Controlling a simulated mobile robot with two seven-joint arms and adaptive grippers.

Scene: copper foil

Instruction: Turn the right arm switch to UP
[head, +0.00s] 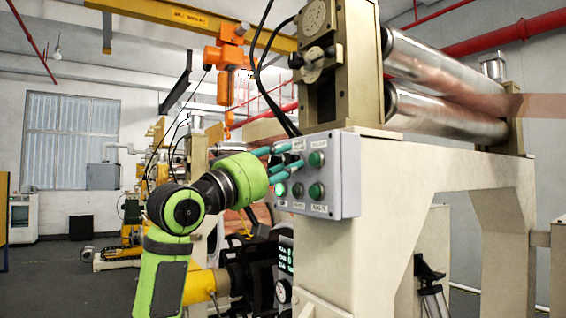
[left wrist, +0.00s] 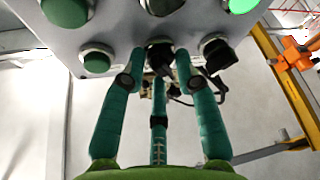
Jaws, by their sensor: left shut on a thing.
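The grey control box (head: 345,185) carries green buttons, black knobs and small white labels that are too small to read surely. My left gripper (head: 290,163) reaches its teal fingers to the upper row of the box face. In the left wrist view the gripper (left wrist: 157,68) has its fingers around a black switch knob (left wrist: 160,52) and is shut on it. Fingers hide most of this knob in the head view, so its setting cannot be told. A second black knob (left wrist: 217,52) sits beside it, apart from the grip. My right gripper is not in view.
A green button (head: 316,159) is close right of the fingers. A lit green button (head: 280,189) and another black knob (head: 298,190) are below. The box is fixed to a beige machine frame (head: 430,165) with metal rollers (head: 440,75) above.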

